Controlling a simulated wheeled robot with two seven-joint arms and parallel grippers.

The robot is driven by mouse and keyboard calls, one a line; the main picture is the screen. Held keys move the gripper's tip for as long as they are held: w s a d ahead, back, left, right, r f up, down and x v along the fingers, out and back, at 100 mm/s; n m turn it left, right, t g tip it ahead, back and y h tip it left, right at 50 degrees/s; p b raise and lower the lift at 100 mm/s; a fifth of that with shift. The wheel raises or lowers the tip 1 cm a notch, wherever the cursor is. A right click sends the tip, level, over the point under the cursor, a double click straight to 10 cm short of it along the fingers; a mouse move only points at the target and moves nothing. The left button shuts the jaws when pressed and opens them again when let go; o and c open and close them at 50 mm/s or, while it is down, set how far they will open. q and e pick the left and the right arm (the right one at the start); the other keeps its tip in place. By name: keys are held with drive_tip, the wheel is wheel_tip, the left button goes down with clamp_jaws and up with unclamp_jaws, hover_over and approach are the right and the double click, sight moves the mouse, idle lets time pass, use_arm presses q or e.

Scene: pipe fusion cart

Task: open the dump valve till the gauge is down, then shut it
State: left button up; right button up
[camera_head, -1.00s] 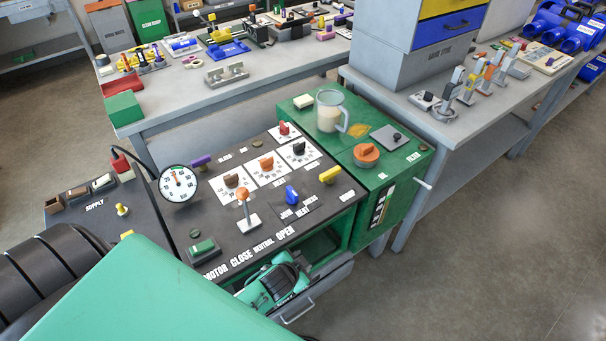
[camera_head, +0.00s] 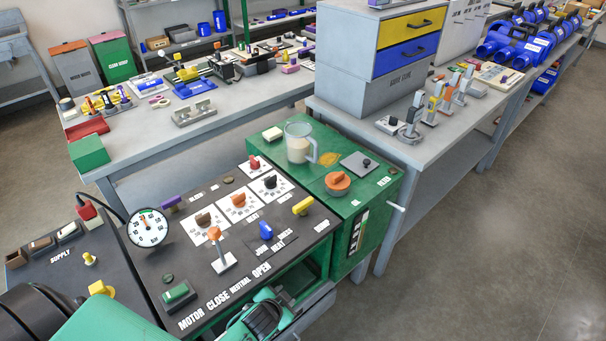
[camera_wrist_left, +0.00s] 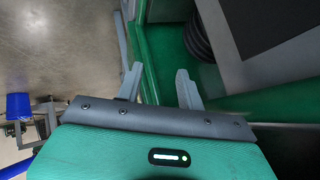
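The round white gauge (camera_head: 148,227) stands at the left of the dark control panel (camera_head: 205,275); I cannot read its needle surely. The panel carries a purple handle (camera_head: 171,202), a yellow handle (camera_head: 303,205), a blue knob (camera_head: 265,230) and an orange-topped lever (camera_head: 216,240).
A grey bench (camera_head: 225,120) with tools stands behind. Another bench with a drawer unit (camera_head: 375,60) stands at right. The floor at lower right is clear.

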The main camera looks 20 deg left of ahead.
use_arm(q)
drive_tip(key=shift+s, duration=0.1)
use_arm(e)
drive_tip(key=shift+s, duration=0.1)
use_arm(q)
drive_tip(key=s+a+f+n+g, duration=0.1)
drive_tip(key=s+f+g, duration=0.1)
drive_tip(key=s+f, duration=0.7)
drive_tip(key=s+a+f+g, duration=0.15)
drive_tip(key=s+f, duration=0.35)
drive_tip(key=f, duration=0.7)
drive_tip(key=s+f+g, duration=0.1)
drive_tip(key=s+f, duration=0.3)
drive_tip(key=s, duration=0.4)
drive_tip(key=s+f+n+g, duration=0.1)
drive_tip(key=s+f, duration=0.3)
drive_tip(key=s, duration=0.4)
drive_tip(key=s+f+n+g, duration=0.1)
drive_tip(key=s+f, duration=0.3)
drive_tip(key=s, duration=0.4)
drive_tip(key=shift+s+d+f+g, duration=0.15)
drive_tip(key=shift+s+f+g, duration=0.15)
drive_tip(key=shift+g, duration=0.55)
use_arm(e)
drive_tip(key=shift+s, duration=0.35)
